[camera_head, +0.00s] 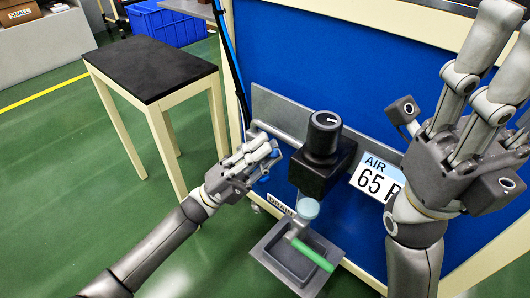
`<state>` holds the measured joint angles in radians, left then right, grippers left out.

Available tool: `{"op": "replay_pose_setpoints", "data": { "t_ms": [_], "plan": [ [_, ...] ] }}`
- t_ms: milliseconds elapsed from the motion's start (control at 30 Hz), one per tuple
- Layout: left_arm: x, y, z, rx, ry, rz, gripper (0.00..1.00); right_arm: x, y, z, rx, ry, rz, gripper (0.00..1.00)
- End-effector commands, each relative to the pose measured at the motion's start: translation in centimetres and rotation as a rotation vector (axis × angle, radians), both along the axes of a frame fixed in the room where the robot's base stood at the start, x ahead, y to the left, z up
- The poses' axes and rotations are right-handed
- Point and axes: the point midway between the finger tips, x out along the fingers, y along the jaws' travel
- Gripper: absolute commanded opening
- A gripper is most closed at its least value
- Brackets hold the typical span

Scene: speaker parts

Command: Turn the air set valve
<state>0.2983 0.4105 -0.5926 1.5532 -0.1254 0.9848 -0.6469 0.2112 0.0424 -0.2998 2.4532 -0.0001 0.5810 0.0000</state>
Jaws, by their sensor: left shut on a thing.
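A black regulator with a round knob (323,130) and a white mark on top sits on the blue panel. A grey pipe (277,132) runs left from it. My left gripper (262,158) is left of the black body, just under the pipe, with its fingers shut around a small part there. The fingers hide most of that part; it appears to be the air set valve, though its turn angle cannot be told. My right gripper (448,110) is raised in front of the panel at the right, fingers spread and empty, partly covering the AIR 65 label (375,180).
A grey drain tray (265,252) with a green-handled drain valve (312,254) is below the regulator. A black-topped table (148,66) stands at the left. A blue crate (165,22) is behind it. Green floor (70,170) is clear at the left.

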Motion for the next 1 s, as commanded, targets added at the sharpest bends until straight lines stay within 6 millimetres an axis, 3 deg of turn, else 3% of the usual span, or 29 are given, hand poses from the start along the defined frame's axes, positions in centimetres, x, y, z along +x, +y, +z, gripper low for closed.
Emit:
{"op": "replay_pose_setpoints", "data": {
  "t_ms": [167, 200, 367, 733, 1000],
  "plan": [
    [0.0, 0.0, -0.1, 0.002, 0.001, 0.000, 0.00, 0.1, 0.0, -0.1, -0.002, 0.004, -0.001, 0.40],
    [0.0, 0.0, -0.1, 0.002, 0.000, 0.001, 0.17, 0.1, 0.0, -0.1, -0.004, 0.005, -0.001, 0.40],
    [0.0, 0.0, -0.1, 0.002, -0.001, 0.000, 0.38, 0.1, 0.1, 0.0, -0.004, 0.004, -0.001, 0.40],
    [0.0, 0.2, -0.3, 0.004, -0.001, 0.001, 0.38, -0.1, 0.1, 0.2, -0.008, -0.006, -0.003, 0.40],
    [-1.0, 3.4, -3.5, 0.005, 0.004, 0.003, 0.38, -0.1, 0.1, 0.1, -0.006, -0.003, -0.001, 0.40]
  ]
}}
